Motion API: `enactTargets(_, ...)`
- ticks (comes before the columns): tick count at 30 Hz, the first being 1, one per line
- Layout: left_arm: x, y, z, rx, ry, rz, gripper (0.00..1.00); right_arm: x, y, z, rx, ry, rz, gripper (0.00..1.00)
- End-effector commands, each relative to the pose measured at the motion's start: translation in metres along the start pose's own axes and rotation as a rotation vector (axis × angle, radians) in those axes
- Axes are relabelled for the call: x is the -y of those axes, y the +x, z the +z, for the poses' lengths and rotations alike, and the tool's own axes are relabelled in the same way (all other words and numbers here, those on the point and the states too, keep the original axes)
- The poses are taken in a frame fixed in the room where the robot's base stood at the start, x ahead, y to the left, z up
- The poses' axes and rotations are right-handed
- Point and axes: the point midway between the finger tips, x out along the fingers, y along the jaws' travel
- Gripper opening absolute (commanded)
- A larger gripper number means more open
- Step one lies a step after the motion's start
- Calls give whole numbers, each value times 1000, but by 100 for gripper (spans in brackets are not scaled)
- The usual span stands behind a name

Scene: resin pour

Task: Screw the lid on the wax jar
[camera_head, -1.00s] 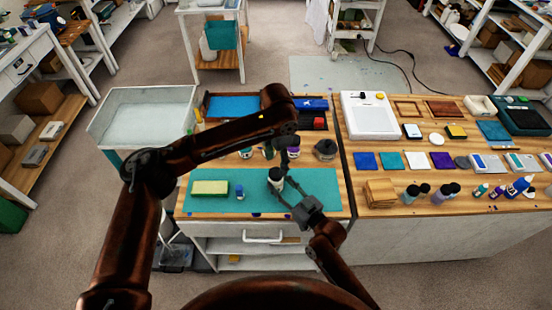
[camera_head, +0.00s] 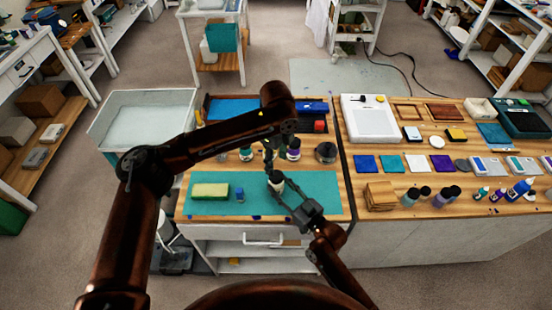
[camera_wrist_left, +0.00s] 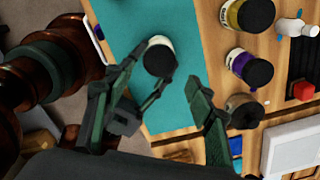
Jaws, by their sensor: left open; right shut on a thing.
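The wax jar (camera_head: 276,185) is a small pale jar with a dark round top, standing over the teal mat (camera_head: 319,193). It also shows in the left wrist view (camera_wrist_left: 151,46), seen from above. My right gripper (camera_head: 281,191) is shut on the jar from the front right, its fingers on either side of it. The dark lid (camera_wrist_left: 160,60) covers the jar's top; I cannot tell how tightly it sits. My left gripper (camera_wrist_left: 150,88) is open and empty above the jar. In the head view my left gripper (camera_head: 269,152) is partly hidden by its arm.
A yellow-green sponge (camera_head: 210,190) and a small blue bottle (camera_head: 240,194) lie left on the mat. Several dark-lidded jars, including a purple-labelled one (camera_wrist_left: 240,64), stand behind it. A blue tray (camera_head: 232,108) is farther back. The mat's right side is clear.

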Motion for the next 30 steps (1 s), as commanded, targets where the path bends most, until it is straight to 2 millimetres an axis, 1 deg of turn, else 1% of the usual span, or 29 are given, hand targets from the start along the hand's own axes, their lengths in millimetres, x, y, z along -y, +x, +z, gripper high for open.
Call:
enactTargets(3,0,-2,0,0,-238,-1,50,0,0,0,1,0,0,0)
enactTargets(12,0,-8,0,0,-843,0,50,0,0,0,0,0,0,0)
enactTargets(18,-1,-11,0,0,-1165,0,50,0,0,0,0,0,0,0)
enactTargets(21,-1,-12,0,0,-1268,0,50,0,0,0,0,0,0,0)
enactTargets(24,-1,-12,0,0,-1328,0,50,0,0,0,0,0,0,0)
enactTargets(30,-1,-12,0,0,-1357,0,50,0,0,0,0,0,0,0)
